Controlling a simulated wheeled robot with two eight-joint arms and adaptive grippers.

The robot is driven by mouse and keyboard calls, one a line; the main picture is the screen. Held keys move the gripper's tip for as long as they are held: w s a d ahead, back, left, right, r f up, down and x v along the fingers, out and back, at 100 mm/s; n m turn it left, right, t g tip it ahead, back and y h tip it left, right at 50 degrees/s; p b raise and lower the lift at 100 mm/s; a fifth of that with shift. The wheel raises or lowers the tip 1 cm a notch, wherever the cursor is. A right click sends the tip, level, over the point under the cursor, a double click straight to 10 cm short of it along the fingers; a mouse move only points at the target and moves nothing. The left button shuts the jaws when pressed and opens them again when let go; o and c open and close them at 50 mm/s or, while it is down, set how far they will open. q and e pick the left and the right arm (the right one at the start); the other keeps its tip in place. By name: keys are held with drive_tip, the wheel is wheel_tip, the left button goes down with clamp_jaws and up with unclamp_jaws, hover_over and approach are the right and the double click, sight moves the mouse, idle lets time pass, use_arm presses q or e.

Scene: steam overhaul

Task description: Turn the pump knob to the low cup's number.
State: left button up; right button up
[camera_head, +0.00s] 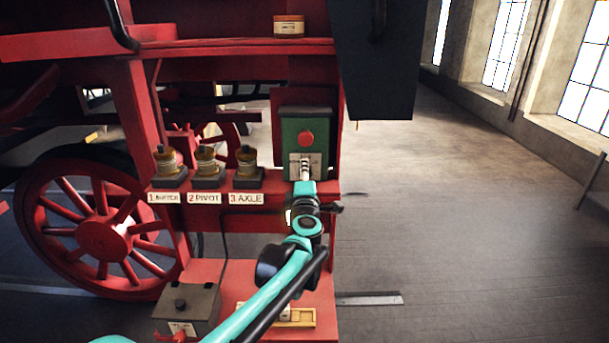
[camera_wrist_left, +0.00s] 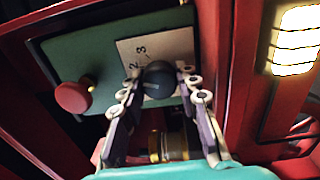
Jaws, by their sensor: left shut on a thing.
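The green pump panel (camera_head: 290,132) carries a red button (camera_head: 306,138) and a pale number plate (camera_head: 318,162). In the left wrist view the dark round knob (camera_wrist_left: 158,84) has a light line on its face, and the digits 2 and 3 show on the plate (camera_wrist_left: 140,52). My left gripper (camera_head: 305,172) is shut on the knob, a finger on each side in the wrist view (camera_wrist_left: 160,86). The cups labelled 1, 2 PIVOT and 3 AXLE (camera_head: 166,161) (camera_head: 207,160) (camera_head: 247,161) stand left of the panel. Their levels are too small to compare. My right gripper is not in view.
A small tin (camera_head: 289,27) sits on the red upper ledge. A grey box (camera_head: 187,305) stands on the red lower step, beside a wooden tray (camera_head: 303,319) partly behind my arm. A large red spoked wheel (camera_head: 100,238) is at left. The floor at right is clear.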

use_arm(q)
drive_tip(key=shift+d, duration=0.1)
idle(0.3)
drive_tip(key=o, duration=1.1)
drive_tip(key=shift+o, duration=0.2)
drive_tip(key=shift+s, duration=0.1)
drive_tip(key=s, duration=1.2)
drive_tip(key=shift+f, duration=0.2)
